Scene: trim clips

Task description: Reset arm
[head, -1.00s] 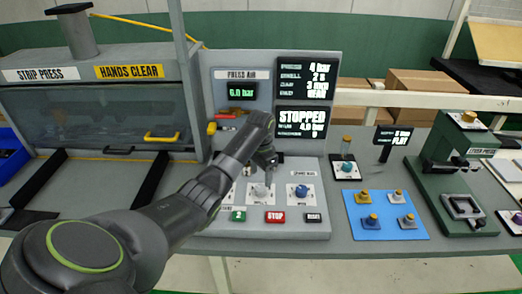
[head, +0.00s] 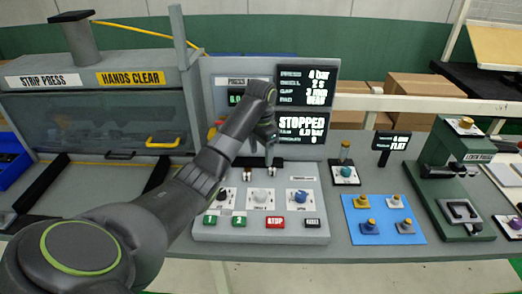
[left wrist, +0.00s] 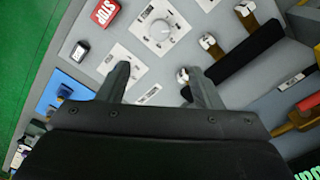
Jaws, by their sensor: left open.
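My left gripper (head: 268,148) is open and empty. It hangs above the back of the grey control panel (head: 215,233), in front of the press air readout, which is mostly hidden behind my arm. The panel carries a grey dial (head: 262,196), a blue dial (head: 300,196), a dark dial (head: 223,195), a red STOP button (head: 275,222) and green buttons. In the left wrist view the open fingers (left wrist: 160,82) are apart with nothing between them; the grey dial (left wrist: 160,32) and the STOP button (left wrist: 105,12) lie beyond. My right gripper is not in view.
White-tipped levers (head: 276,173) stand behind the dials. The screen (head: 302,125) reads STOPPED. The strip press (head: 100,105) is at left with its yellow handle (head: 163,143). At right are a blue mat (head: 382,232) with several knobbed pieces and a green press (head: 462,195).

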